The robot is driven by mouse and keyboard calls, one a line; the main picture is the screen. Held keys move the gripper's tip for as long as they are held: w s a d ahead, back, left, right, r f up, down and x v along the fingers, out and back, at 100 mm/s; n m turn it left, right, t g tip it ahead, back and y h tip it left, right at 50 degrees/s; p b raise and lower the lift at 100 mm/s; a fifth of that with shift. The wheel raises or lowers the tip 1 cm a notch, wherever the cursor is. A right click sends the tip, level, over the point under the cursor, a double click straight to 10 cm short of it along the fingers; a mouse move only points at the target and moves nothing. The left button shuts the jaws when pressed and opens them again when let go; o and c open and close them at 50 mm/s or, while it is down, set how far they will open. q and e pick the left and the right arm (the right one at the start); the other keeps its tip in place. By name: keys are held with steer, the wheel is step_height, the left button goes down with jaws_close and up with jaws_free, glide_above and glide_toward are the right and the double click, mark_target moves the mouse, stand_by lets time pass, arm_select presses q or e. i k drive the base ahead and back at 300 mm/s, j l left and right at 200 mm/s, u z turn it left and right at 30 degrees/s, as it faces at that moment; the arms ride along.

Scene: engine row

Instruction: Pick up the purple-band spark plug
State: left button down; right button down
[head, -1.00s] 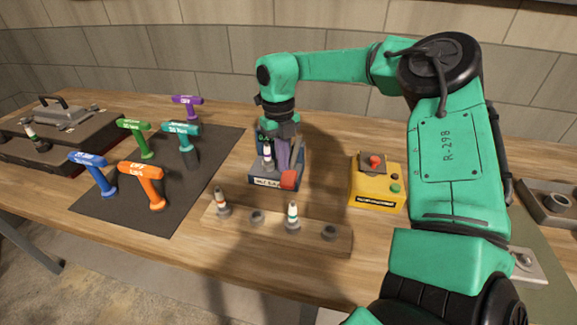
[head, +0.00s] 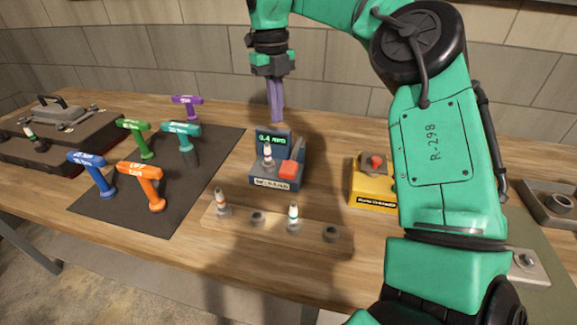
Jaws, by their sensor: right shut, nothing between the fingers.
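The purple-band spark plug (head: 267,156) stands upright on the blue-grey tester (head: 274,183), in front of its small screen with green characters. My right gripper (head: 276,118) is above and slightly behind the tester, pointing down. Its purple-grey fingers are shut with nothing between them, apart from the plug. My left gripper is not in view.
A wooden rack (head: 276,234) in front holds an orange-band plug (head: 221,203) and a green-band plug (head: 293,216). Several coloured T-handle tools stand on a dark mat (head: 192,205) at left. A yellow button box (head: 371,186) stands right, partly behind my arm.

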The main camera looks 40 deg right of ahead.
mark_target(268, 160)
steer(key=k+j, duration=1.2)
steer(key=j, duration=0.1)
